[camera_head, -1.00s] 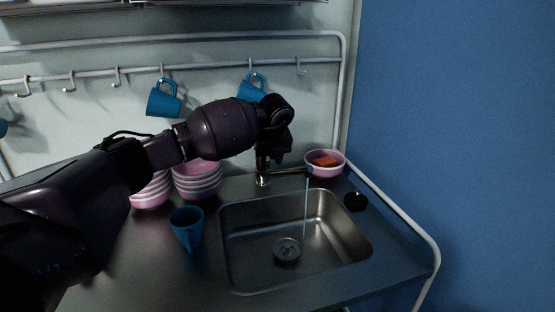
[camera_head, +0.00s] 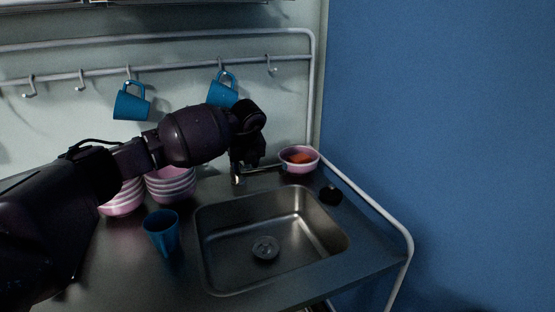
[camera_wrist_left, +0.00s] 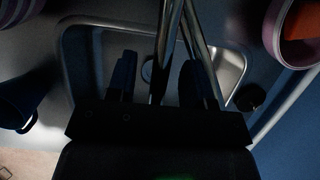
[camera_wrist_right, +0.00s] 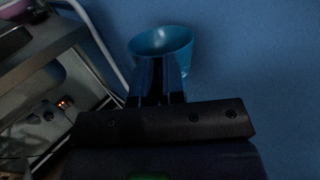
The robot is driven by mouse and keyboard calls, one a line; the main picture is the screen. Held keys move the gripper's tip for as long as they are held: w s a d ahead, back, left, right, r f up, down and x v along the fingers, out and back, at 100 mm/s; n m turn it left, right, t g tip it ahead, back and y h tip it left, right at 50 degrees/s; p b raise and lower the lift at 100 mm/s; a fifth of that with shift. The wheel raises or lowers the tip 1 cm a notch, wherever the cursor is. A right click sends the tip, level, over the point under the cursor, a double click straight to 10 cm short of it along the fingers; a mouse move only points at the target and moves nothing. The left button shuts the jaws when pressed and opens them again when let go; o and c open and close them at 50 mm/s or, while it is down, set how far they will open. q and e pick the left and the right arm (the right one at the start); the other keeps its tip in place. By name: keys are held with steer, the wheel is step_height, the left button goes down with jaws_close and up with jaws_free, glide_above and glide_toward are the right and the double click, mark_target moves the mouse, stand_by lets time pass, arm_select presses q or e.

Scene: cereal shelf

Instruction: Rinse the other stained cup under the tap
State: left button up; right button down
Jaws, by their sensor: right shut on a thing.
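A blue cup (camera_wrist_right: 162,45) is in my right gripper (camera_wrist_right: 157,95), which is shut on it; both show only in the right wrist view, against the blue wall. No stain can be made out on it. My left gripper (camera_wrist_left: 160,80) is open, its fingers apart on either side of the metal tap (camera_wrist_left: 170,40). I cannot tell whether they touch it. In the head view the tap (camera_head: 238,178) is partly hidden by my left gripper (camera_head: 246,158). No water stream shows over the sink (camera_head: 225,222).
Another blue cup (camera_head: 162,234) stands left of the sink. Two blue cups (camera_head: 131,102) (camera_head: 222,92) hang on the rail. Stacked pink bowls (camera_head: 171,184) stand behind; a pink bowl (camera_head: 299,160) with something orange and a small black object (camera_head: 330,195) are at right.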

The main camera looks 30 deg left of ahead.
arm_select(q)
steer(key=shift+r, duration=0.15)
arm_select(e)
steer(key=shift+r, duration=0.1)
arm_select(q)
steer(key=shift+p+v, duration=0.5)
steer(key=shift+v, duration=0.3)
arm_select(e)
steer(key=shift+r, duration=0.85)
arm_select(q)
steer(key=shift+p+v, duration=1.8)
steer(key=shift+v, duration=1)
arm_select(e)
steer(key=shift+t, duration=0.5)
steer(key=shift+w+r, duration=0.15)
steer(key=shift+r, duration=2.8)
steer(key=shift+f, duration=0.1)
arm_select(q)
steer(key=shift+s, duration=0.1)
